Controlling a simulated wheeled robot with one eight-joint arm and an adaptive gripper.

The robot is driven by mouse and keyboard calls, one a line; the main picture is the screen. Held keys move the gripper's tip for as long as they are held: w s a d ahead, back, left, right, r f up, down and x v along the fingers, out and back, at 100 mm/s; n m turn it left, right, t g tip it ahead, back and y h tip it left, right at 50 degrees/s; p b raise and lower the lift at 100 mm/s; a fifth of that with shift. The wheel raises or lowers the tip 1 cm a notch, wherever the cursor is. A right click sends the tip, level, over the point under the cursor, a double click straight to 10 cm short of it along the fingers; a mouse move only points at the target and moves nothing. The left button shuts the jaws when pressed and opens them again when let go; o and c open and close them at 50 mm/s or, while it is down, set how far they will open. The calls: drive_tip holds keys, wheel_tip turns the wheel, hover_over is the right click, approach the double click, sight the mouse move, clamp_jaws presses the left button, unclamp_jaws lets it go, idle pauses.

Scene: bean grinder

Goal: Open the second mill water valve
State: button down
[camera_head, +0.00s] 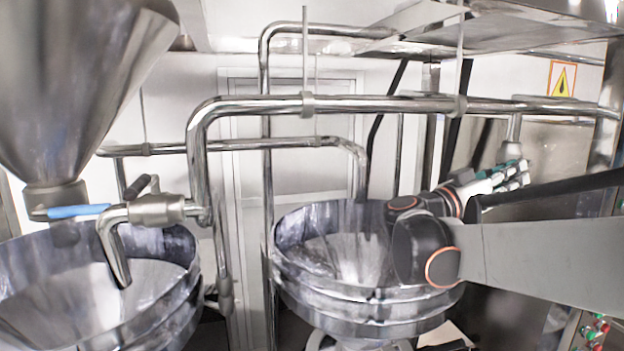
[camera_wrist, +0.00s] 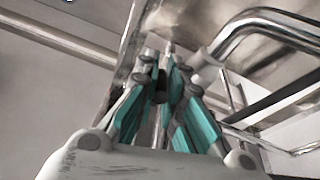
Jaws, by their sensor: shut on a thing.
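My gripper (camera_head: 516,170) is at the right in the head view, below a short vertical pipe (camera_head: 514,128) that drops from the long horizontal pipe. In the wrist view, its teal-lined fingers (camera_wrist: 165,85) are closed in around a small dark piece (camera_wrist: 160,96), which appears to be the handle of the second mill water valve. Most of this valve is hidden by the fingers, so I cannot tell how far it is turned. The second mill's round metal basin (camera_head: 300,270) stands at the centre, partly behind my arm.
The first mill's basin (camera_head: 170,310), with a bent spout (camera_head: 113,245), a black-handled valve (camera_head: 155,207) and a blue lever (camera_head: 78,211), is at the left. A long steel pipe (camera_head: 390,104) crosses above my arm. A warning sign (camera_head: 562,79) hangs at the right.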

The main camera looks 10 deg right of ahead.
drive_tip(key=shift+w+d+f+h+b, duration=0.15)
drive_tip(key=shift+f+h+b, duration=0.25)
drive_tip(key=shift+h+b, duration=0.45)
drive_tip(key=shift+s+d+f+h+b, duration=0.15)
drive_tip(key=shift+f+h+b, duration=0.25)
drive_tip(key=shift+b, duration=0.7)
drive_tip(key=shift+w+r, duration=0.1)
drive_tip(key=c, duration=1.6)
unclamp_jaws()
drive_tip(key=shift+c, duration=0.2)
drive_tip(key=s+a+f, duration=0.1)
drive_tip(key=a, duration=1.3)
drive_tip(key=shift+s+a+f, duration=0.25)
drive_tip(key=shift+a, duration=0.05)
